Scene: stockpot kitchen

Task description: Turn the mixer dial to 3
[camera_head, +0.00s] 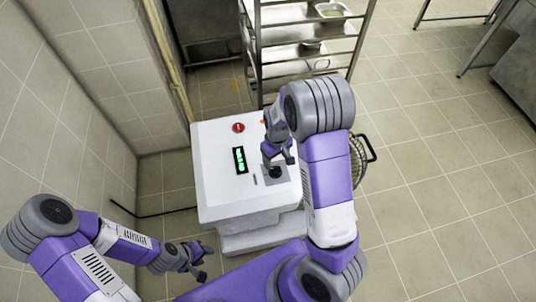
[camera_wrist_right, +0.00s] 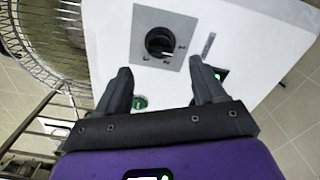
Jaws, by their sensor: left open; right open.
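The mixer (camera_head: 215,190) is a white box with a sloping top, in the middle of the head view. Its black round dial (camera_head: 275,172) sits on a grey square plate. The dial (camera_wrist_right: 160,42) shows clearly in the right wrist view, with small marks around it that I cannot read. My right gripper (camera_head: 278,162) is open and empty over the dial. In the right wrist view its fingers (camera_wrist_right: 162,68) point toward the dial, apart from it, with the dial beyond the tips. My left gripper (camera_head: 205,264) is open and empty, low in front of the mixer's left side.
The mixer top has a green-lit display (camera_head: 240,160), a red button (camera_head: 238,128) and a narrow slot (camera_wrist_right: 208,45). A green button (camera_wrist_right: 140,102) shows between the right fingers. A wire guard (camera_wrist_right: 45,40) stands beside the mixer. A metal rack (camera_head: 300,50) stands behind. Tiled floor is free at right.

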